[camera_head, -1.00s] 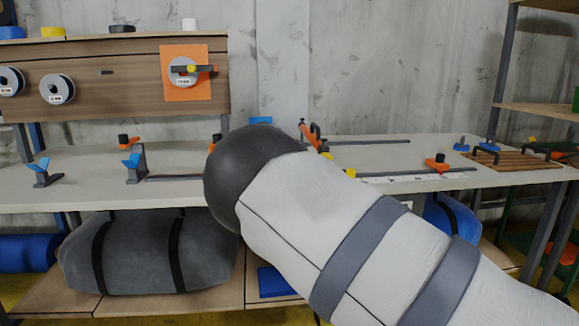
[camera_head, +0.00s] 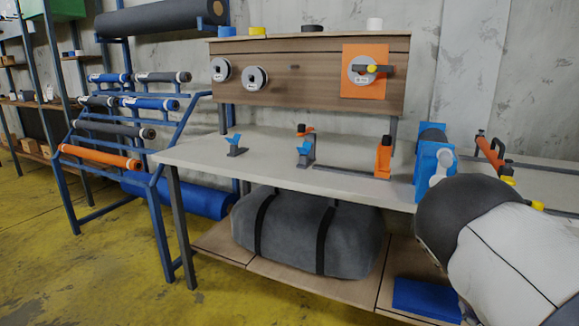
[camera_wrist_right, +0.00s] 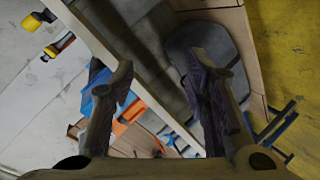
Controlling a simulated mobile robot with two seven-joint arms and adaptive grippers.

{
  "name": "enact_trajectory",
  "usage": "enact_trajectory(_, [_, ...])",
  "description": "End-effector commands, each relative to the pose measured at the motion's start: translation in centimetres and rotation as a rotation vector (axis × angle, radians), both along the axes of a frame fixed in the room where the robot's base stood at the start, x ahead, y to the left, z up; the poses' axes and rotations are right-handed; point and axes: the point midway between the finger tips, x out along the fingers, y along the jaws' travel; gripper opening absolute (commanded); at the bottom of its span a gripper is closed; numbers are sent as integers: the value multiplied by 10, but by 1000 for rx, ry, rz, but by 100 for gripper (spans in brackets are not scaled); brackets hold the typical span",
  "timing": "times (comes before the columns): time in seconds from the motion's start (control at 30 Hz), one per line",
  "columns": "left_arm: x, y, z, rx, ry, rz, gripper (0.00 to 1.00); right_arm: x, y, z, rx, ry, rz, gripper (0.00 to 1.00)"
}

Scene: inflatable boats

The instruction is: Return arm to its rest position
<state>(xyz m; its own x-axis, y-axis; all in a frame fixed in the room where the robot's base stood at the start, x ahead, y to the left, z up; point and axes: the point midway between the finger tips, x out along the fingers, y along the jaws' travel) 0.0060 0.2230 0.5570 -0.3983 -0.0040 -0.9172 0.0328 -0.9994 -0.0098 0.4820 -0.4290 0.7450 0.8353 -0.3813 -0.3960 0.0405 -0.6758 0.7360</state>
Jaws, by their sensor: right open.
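My right arm (camera_head: 505,240), in a white sleeve with a dark round joint, fills the lower right of the head view; its fingers cannot be made out there. In the right wrist view my right gripper (camera_wrist_right: 163,85) has its two dark fingers wide apart, with nothing held between them. Beyond the fingers the view is tilted, with the bench edge and a grey bundle showing. My left gripper is in neither view.
A pale workbench (camera_head: 270,150) carries blue clamps, an orange block (camera_head: 383,158) and a blue device (camera_head: 432,165) close to my right arm. A grey strapped bundle (camera_head: 305,235) lies on the lower shelf. A rack of rolls (camera_head: 125,130) stands left; yellow floor (camera_head: 90,270) is clear.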

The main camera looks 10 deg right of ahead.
Motion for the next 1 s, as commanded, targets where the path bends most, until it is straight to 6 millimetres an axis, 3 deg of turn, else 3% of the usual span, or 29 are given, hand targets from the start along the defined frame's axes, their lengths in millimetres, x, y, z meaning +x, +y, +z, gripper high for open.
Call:
enact_trajectory(0.1, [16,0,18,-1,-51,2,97,-86,23,-68,190,240,-139,43])
enact_trajectory(0.23, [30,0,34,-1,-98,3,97,-193,69,-123,382,514,-289,43])
enact_trajectory(0.3, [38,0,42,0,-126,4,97,-253,101,-137,478,662,-366,43])
enact_trajectory(0.4, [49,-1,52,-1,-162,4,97,-327,145,-140,593,850,-457,43])
enact_trajectory(0.5, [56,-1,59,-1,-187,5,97,-380,181,-133,672,992,-520,43])
enact_trajectory(0.6, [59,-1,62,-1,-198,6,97,-409,200,-127,712,1075,-553,43])
enact_trajectory(0.67, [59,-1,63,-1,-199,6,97,-416,206,-125,723,1098,-563,43])
enact_trajectory(1.0, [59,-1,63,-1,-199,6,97,-418,207,-125,724,1104,-566,43])
